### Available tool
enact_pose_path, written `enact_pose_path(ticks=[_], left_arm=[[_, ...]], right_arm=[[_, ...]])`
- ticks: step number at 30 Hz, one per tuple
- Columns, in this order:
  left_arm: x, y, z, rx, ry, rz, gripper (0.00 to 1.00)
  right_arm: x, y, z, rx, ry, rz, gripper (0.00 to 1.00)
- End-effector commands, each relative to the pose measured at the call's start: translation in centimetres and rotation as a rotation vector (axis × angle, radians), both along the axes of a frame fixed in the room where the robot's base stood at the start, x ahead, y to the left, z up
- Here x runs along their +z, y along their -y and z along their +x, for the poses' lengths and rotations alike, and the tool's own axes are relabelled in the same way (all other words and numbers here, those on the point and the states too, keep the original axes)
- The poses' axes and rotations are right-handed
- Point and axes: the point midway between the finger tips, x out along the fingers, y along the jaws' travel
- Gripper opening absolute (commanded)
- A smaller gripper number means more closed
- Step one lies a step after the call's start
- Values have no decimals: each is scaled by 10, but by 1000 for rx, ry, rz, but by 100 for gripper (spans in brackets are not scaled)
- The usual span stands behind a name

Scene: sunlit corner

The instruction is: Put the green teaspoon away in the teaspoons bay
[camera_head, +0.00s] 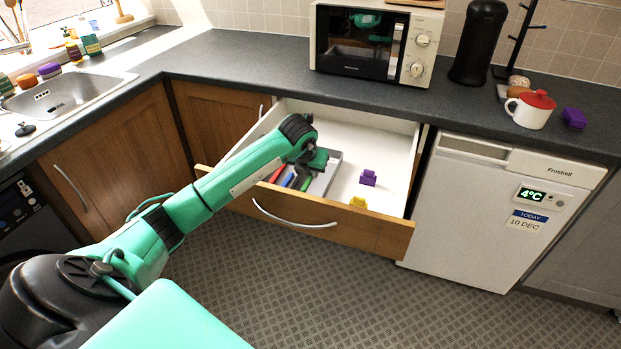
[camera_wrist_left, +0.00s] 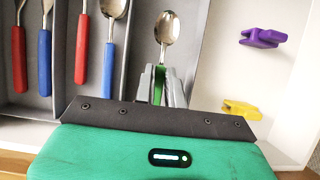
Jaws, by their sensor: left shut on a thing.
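The green teaspoon (camera_wrist_left: 167,31) shows in the left wrist view, with its shiny bowl pointing away from me and its green handle between my fingers. My left gripper (camera_wrist_left: 160,86) is shut on that handle; in the head view the gripper (camera_head: 308,165) is over the open drawer (camera_head: 398,160). The teaspoon appears over the rightmost bay of the grey cutlery tray (camera_wrist_left: 140,50). I cannot tell whether it touches the bay floor. The tray (camera_head: 328,176) is partly hidden by my arm in the head view. My right gripper is not in view.
Red-handled cutlery (camera_wrist_left: 82,48) and blue-handled cutlery (camera_wrist_left: 108,65) lie in the tray's other bays. A purple clip (camera_wrist_left: 262,38) and a yellow clip (camera_wrist_left: 240,110) lie on the drawer floor right of the tray. The worktop (camera_head: 250,65) overhangs the drawer's back.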

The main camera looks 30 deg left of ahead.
Motion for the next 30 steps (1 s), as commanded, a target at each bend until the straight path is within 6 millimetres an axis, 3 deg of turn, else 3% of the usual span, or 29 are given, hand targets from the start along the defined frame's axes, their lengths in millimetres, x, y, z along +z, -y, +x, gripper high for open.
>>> enact_pose_path(ticks=[6,15,27,28,30], left_arm=[[-30,0,-1,0,-2,0,0],[-32,0,0,0,-1,0,0],[-37,0,0,0,-1,1,0],[-37,0,0,0,-1,1,13],[-37,0,0,0,-1,1,27]], right_arm=[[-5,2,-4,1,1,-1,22],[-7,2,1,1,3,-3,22],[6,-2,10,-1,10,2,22],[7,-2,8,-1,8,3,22],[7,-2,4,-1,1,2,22]])
